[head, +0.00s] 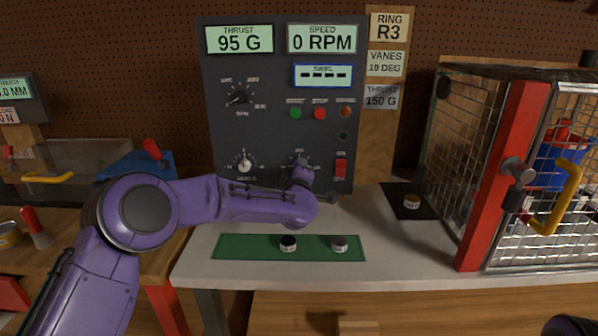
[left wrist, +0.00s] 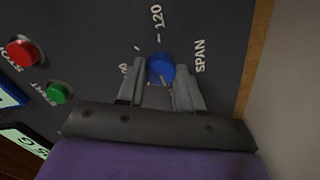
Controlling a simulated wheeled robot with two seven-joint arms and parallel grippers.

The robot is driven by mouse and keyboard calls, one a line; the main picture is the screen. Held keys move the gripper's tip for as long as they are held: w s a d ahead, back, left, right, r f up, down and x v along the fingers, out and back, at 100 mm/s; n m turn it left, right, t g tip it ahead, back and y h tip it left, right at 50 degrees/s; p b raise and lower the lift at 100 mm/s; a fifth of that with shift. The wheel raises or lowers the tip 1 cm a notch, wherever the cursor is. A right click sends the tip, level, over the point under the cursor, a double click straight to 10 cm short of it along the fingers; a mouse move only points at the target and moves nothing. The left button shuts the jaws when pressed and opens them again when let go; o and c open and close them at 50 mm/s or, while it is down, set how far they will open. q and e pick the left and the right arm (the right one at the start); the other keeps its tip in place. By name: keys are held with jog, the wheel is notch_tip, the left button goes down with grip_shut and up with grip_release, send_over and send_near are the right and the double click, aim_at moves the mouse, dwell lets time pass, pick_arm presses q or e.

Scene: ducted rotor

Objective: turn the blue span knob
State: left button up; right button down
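The blue span knob (left wrist: 160,68) is on the dark panel, beside the printed word SPAN and a scale marked 120. My left gripper (left wrist: 160,75) is in front of it, with one finger on each side of the knob. The fingers stand apart; a small gap shows on the left side, and I cannot tell whether the right finger touches. My right gripper is not in view.
A green mat (head: 263,254) with two small round parts lies on the bench. A mesh cage (head: 470,130) stands at right.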

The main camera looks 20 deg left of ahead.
pick_arm(q)
jog(key=o, duration=0.4)
jog(key=shift+a, duration=0.1)
jog(key=b+v, duration=0.2)
jog(key=v, duration=0.8)
jog(key=shift+s, duration=0.25)
jog(key=shift+r, duration=0.1)
